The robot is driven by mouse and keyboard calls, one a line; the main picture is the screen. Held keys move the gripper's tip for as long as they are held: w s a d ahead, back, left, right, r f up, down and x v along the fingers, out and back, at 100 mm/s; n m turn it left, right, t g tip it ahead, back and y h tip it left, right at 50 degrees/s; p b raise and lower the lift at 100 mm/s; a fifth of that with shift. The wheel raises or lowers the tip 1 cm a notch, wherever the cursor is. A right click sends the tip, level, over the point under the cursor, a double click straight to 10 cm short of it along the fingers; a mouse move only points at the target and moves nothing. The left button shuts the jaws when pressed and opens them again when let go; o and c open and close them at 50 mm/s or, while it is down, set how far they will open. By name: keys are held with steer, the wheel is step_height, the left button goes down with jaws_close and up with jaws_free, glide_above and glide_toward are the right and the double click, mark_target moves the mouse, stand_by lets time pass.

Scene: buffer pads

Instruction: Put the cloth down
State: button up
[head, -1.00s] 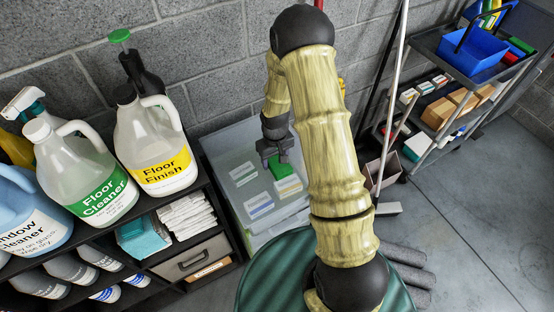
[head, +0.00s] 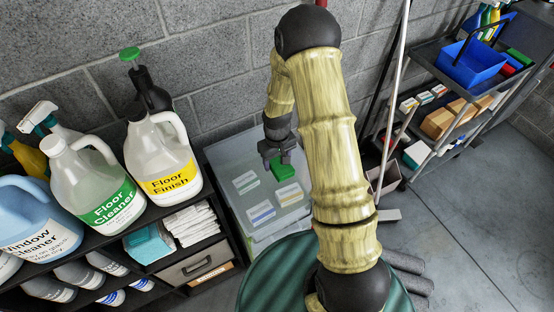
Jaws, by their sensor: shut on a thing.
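My gripper (head: 279,152) points down above a pale translucent bin top (head: 228,169) by the wall. It is shut on a small green cloth (head: 283,173), which shows just below the fingers. The fingertips are small and partly hide the cloth's back edge. I cannot tell whether the cloth touches the surface beneath it. Several pale labelled packs (head: 262,213) lie flat around it on or under the bin's top.
A black shelf (head: 222,243) at left holds large jugs, such as the floor finish jug (head: 160,160), and folded white cloths (head: 190,222). A grey cart (head: 440,150) with a blue caddy stands at right. Open floor (head: 475,235) lies at the lower right.

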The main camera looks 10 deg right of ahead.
mark_target(283, 168)
steer(key=shift+f, duration=0.1)
steer(key=f+m, duration=0.1)
steer(key=d+f+m, duration=0.1)
steer(key=f, duration=0.1)
steer(key=f+m, duration=0.1)
steer(key=shift+s+d+f, duration=0.2)
steer(key=shift+d+f, duration=0.1)
steer(key=shift+d, duration=0.1)
steer(key=shift+d, duration=0.1)
stand_by(0.4)
